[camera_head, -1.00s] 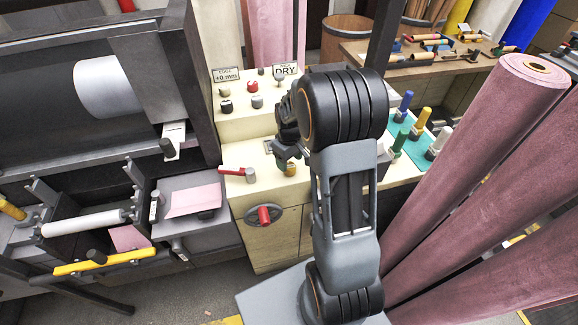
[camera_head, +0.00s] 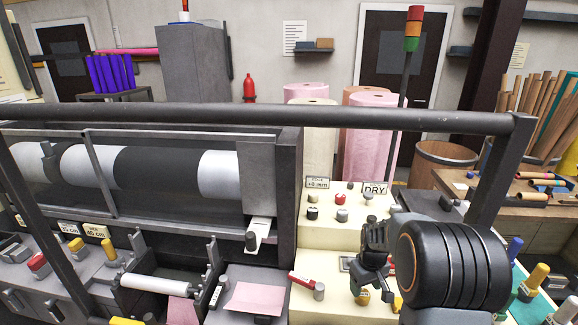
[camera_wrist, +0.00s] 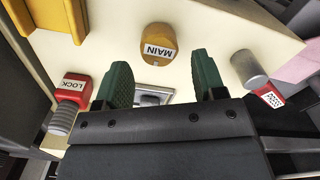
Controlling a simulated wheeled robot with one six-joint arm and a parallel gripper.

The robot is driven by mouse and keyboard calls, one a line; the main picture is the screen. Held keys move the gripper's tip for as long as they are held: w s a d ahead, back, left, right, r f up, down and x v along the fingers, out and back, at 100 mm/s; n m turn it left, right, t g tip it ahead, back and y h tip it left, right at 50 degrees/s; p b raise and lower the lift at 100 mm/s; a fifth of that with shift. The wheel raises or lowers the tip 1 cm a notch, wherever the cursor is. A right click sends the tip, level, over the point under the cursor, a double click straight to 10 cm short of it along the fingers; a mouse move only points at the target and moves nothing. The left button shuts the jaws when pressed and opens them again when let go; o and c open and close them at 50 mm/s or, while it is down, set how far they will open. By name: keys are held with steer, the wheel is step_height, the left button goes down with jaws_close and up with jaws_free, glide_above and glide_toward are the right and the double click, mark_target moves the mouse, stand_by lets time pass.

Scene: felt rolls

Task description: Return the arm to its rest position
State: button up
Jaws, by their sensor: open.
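My gripper (camera_wrist: 163,85) is open and empty in the wrist view, its two green fingers apart. Between and beyond the fingertips is a yellow knob marked MAIN (camera_wrist: 158,45) on a cream panel (camera_wrist: 110,45). A red LOCK part (camera_wrist: 70,88) is to the left and a grey post with a red tagged lever (camera_wrist: 252,75) to the right. In the head view my gripper (camera_head: 364,294) hangs low over the cream console (camera_head: 330,236), right of the red lever (camera_head: 300,279). Contact with the console cannot be told.
A dark machine with a large roller (camera_head: 218,172) and a frame bar (camera_head: 250,116) fills the left. Pink felt rolls (camera_head: 372,135) stand behind the console. A workbench with tubes (camera_head: 535,196) is at right, beside a wooden barrel (camera_head: 440,165).

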steer(key=s, duration=0.1)
steer(key=s+m, duration=0.1)
steer(key=shift+s+a+f+g, duration=0.1)
steer(key=shift+s+a+g, duration=0.2)
steer(key=shift+a, duration=0.05)
steer(key=s+a+r+m+t, duration=0.1)
steer(key=s+a+r+t, duration=0.1)
steer(key=s+a+r, duration=0.2)
steer(key=s+a+r+t, duration=0.3)
steer(key=s+a+r, duration=0.1)
steer(key=s+r, duration=0.5)
steer(key=shift+a+r+m, duration=0.4)
steer(key=shift+r, duration=0.55)
